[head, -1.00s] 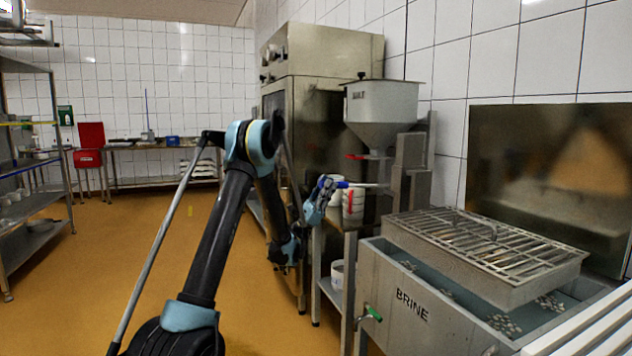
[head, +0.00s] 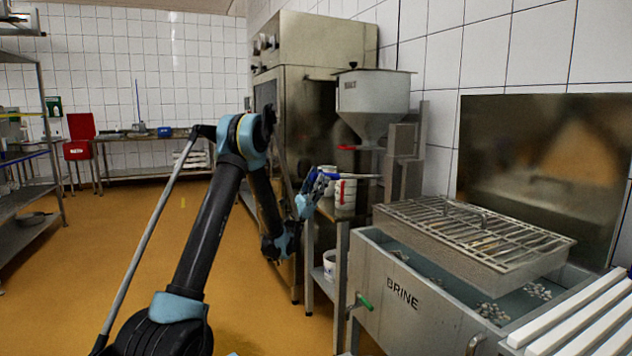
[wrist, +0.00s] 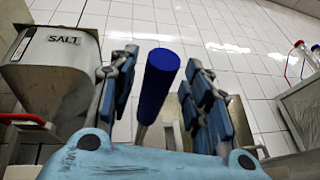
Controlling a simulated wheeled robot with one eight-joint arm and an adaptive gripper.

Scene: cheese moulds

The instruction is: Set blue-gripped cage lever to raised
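The lever's blue grip (wrist: 160,82) stands between the fingers of my gripper (wrist: 163,95) in the wrist view. The fingers are open, one on each side, with gaps showing. In the head view the blue grip (head: 328,170) is at the lever's left end, partly hidden by my gripper (head: 313,186). The lever's pale rod (head: 362,176) runs about level to the right, towards a steel post (head: 402,160). The slatted metal cage (head: 470,228) sits over the brine tank (head: 397,318), its lower part inside the tank.
A salt hopper (head: 372,100) with a red handle (head: 347,148) is above and behind the lever. White tubs (head: 345,193) stand on a steel table just beyond my gripper. A green-handled tap (head: 363,301) juts from the tank. The floor (head: 90,265) at left is clear.

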